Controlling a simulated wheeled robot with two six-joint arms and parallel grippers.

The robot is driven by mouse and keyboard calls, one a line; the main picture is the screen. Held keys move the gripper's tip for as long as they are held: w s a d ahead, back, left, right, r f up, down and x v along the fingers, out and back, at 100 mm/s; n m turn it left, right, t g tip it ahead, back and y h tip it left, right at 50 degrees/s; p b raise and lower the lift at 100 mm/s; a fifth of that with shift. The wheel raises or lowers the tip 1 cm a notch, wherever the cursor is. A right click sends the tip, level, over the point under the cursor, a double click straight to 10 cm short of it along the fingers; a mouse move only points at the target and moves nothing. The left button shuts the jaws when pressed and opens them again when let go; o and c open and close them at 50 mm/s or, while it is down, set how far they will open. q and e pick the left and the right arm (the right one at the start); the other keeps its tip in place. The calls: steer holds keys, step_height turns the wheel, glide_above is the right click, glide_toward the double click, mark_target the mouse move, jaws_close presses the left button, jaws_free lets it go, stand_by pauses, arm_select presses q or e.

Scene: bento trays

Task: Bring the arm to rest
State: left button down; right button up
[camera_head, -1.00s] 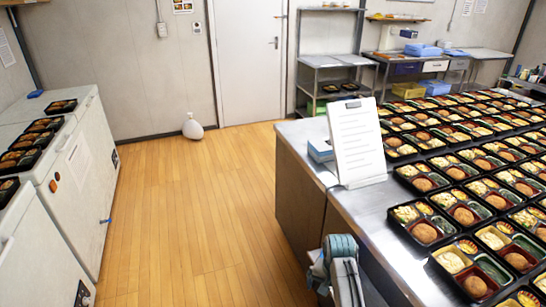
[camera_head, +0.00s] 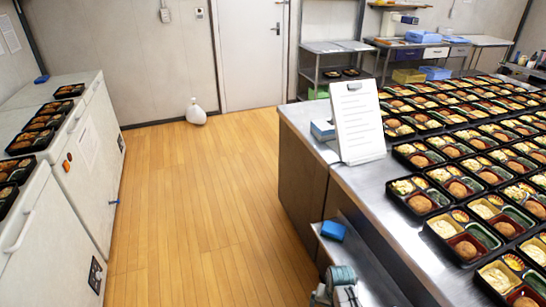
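Neither of my grippers shows in the head view; no fingertips are visible. A teal and grey piece at the bottom edge (camera_head: 341,285), right of centre, looks like a link of one of my arms. It is cut off by the frame, and I cannot tell which arm it belongs to. It is in front of the low metal shelf (camera_head: 365,268). I cannot see whether either gripper holds anything.
A steel counter (camera_head: 372,190) at right carries many filled bento trays (camera_head: 468,247) and a white upright sheet stand (camera_head: 357,120). A blue box (camera_head: 333,231) sits on the low shelf. White freezers (camera_head: 92,165) stand at left. Wooden floor (camera_head: 195,210) between is clear except a white bag (camera_head: 196,112).

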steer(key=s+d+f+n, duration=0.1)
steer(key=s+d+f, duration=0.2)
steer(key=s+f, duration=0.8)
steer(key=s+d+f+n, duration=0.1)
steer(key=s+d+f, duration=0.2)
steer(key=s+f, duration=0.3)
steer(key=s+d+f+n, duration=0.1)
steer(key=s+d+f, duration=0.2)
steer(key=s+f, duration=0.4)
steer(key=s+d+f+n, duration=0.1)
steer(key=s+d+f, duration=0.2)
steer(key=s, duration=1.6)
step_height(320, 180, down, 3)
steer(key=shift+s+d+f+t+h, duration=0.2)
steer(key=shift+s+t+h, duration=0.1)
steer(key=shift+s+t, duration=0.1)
